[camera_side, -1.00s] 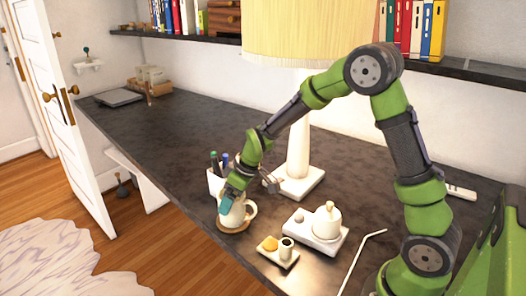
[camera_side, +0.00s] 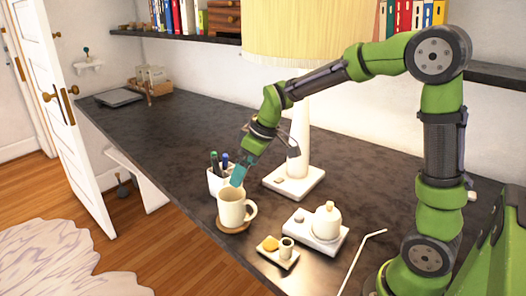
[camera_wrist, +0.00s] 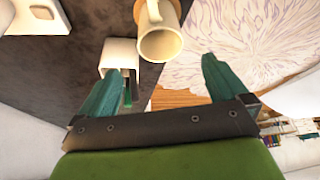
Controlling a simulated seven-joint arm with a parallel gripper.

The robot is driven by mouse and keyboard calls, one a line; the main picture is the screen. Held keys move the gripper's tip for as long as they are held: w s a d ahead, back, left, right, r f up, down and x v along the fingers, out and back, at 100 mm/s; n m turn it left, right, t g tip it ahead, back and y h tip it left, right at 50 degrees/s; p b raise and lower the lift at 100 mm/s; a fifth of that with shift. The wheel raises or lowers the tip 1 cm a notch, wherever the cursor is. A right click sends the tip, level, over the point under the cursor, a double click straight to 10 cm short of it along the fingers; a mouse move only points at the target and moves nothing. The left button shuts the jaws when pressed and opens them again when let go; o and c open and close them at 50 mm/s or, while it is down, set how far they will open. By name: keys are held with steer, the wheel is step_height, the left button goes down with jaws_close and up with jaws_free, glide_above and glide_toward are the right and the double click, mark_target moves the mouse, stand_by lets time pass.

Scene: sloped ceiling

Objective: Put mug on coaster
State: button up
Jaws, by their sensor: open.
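The cream mug (camera_side: 232,206) stands upright on the round brown coaster (camera_side: 233,228) near the front edge of the dark desk. Its handle points right in the side view. My gripper (camera_side: 238,174) is above the mug and a little behind it, apart from it. In the wrist view, my gripper (camera_wrist: 165,85) has its two teal fingers spread wide with nothing between them. The mug (camera_wrist: 160,42) shows beyond the fingertips there. The coaster (camera_wrist: 172,6) is mostly hidden behind the mug in that view.
A white pen holder (camera_side: 214,182) with several pens stands close behind the mug. A white lamp base (camera_side: 293,182), a tray with a small pot (camera_side: 326,222) and a small dish (camera_side: 278,256) stand to the right.

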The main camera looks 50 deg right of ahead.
steer(key=s+a+r+m+t, duration=0.1)
steer(key=s+a+r+m, duration=0.1)
steer(key=s, duration=0.7)
steer(key=s+a+r+m+t, duration=0.2)
steer(key=s+r+m, duration=0.3)
steer(key=s, duration=0.5)
steer(key=shift+a+y, duration=0.3)
steer(key=shift+y, duration=0.1)
steer(key=shift+r, duration=0.1)
